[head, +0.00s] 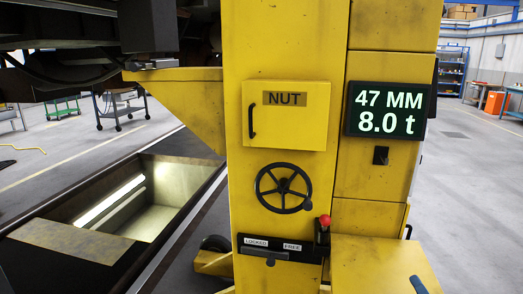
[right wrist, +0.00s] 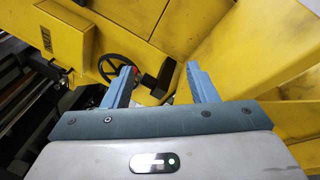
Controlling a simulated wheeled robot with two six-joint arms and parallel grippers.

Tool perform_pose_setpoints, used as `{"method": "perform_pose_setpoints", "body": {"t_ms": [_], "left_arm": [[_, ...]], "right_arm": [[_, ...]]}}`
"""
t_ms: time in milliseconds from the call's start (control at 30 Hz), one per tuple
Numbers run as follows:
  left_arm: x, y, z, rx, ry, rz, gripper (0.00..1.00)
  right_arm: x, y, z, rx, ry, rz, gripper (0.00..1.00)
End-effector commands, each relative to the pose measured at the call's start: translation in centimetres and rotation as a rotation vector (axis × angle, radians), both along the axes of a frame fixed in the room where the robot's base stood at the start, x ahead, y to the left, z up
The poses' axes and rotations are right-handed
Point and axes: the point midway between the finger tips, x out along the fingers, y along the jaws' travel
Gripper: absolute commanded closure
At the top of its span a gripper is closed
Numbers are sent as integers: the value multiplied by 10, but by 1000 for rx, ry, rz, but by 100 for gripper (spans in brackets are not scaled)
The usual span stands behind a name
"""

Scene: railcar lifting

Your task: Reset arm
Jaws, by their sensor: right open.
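My right gripper (right wrist: 160,68) shows in the right wrist view. Its two blue fingers stand wide apart with nothing between them. Beyond them is the yellow lifting column (head: 285,40), with a handwheel (right wrist: 117,68) past the left finger. I cannot tell the exact gap, but no finger is seen gripping anything. In the head view, the column carries a closed NUT door (head: 290,125), a black handwheel (head: 284,188), and a red-knobbed lever (head: 325,221) at the right end of the LOCKED/FREE plate (head: 270,247). My left gripper is not in view.
A display (head: 389,109) reads 47 MM and 8.0 t. The dark railcar underside (head: 85,65) overhangs at upper left, above a floor pit (head: 130,195). A yellow ledge (head: 385,265) juts out at lower right. Open floor, a cart (head: 118,107) and shelves (head: 452,70) lie behind.

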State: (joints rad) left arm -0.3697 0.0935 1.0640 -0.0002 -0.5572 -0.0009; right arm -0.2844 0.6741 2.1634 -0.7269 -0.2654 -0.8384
Motion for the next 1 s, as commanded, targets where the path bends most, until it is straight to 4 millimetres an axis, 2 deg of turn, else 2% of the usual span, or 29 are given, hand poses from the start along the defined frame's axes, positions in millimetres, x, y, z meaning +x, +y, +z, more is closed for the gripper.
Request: {"method": "perform_pose_setpoints", "body": {"t_ms": [133,200,300,400,600,900,1000], "left_arm": [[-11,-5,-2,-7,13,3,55],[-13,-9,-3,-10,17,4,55],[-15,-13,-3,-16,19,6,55],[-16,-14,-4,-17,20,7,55],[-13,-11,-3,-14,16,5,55],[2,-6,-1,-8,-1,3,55],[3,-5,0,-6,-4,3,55]], "right_arm": [[-31,-11,-44,474,159,-217,48],[-53,-12,-73,719,253,-344,48],[-91,-4,-114,1034,386,-531,48],[-127,11,-145,1269,495,-695,48],[-187,45,-180,1561,661,-950,48],[-259,96,-199,1817,859,-1271,48],[-248,90,-226,1801,853,-1274,48]]}}
